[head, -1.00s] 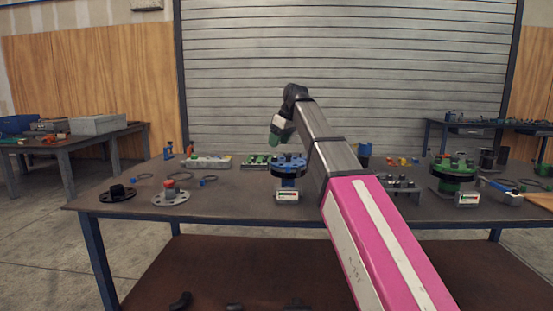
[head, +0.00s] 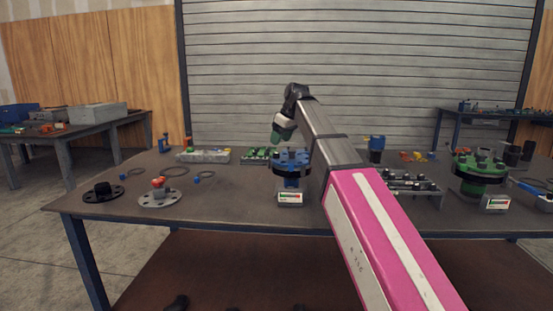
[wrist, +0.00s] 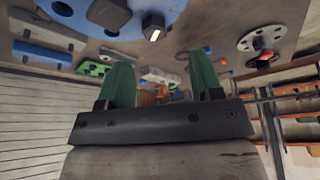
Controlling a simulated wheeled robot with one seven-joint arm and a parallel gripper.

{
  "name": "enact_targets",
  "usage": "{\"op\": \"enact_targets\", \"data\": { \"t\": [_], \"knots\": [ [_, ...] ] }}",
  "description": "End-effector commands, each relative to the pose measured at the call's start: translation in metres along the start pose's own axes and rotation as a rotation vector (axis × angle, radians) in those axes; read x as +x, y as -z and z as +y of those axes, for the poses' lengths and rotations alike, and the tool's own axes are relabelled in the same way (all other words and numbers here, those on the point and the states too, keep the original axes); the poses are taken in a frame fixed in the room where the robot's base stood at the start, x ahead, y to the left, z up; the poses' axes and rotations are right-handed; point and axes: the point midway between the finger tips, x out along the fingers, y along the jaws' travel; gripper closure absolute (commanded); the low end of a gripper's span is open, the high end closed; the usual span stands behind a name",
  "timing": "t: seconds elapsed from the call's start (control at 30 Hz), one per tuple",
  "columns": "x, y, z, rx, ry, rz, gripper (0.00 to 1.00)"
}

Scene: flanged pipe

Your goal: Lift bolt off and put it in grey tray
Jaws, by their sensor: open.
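In the head view my gripper (head: 283,132) hangs just above the blue flange (head: 291,158), near its upper left edge. Its two green fingers are spread apart and hold nothing in the wrist view (wrist: 160,78). The blue flange carries dark bolts on its top; in the wrist view part of it (wrist: 72,12) shows at the top left, with a dark hex bolt (wrist: 152,26) near it. I cannot tell which bolt is meant. A light grey tray (head: 203,157) with small parts lies behind and left of the flange; I cannot tell if it is the task's tray.
A green flange (head: 480,168) stands at the right, near a dark rack of bolts (head: 412,187). A grey flange with a red-topped part (head: 159,194) and a black flange (head: 102,193) lie at left.

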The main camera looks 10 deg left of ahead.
Motion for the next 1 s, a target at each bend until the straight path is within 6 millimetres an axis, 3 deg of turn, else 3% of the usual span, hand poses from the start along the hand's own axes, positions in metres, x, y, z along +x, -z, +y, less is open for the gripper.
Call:
{"op": "enact_targets", "data": {
  "t": [0.27, 0.53, 0.8, 0.83, 1.0],
  "knots": [
    [0.018, 0.0, 0.003, 0.0, 0.0, -0.001, 0.4],
    [0.053, -0.001, 0.006, 0.0, 0.0, -0.001, 0.4],
    [0.058, -0.001, 0.006, 0.0, -0.001, 0.001, 0.4],
    [0.058, -0.001, 0.006, 0.0, -0.001, 0.001, 0.44],
    [0.058, -0.001, 0.006, 0.0, 0.0, 0.0, 0.97]
  ]
}}
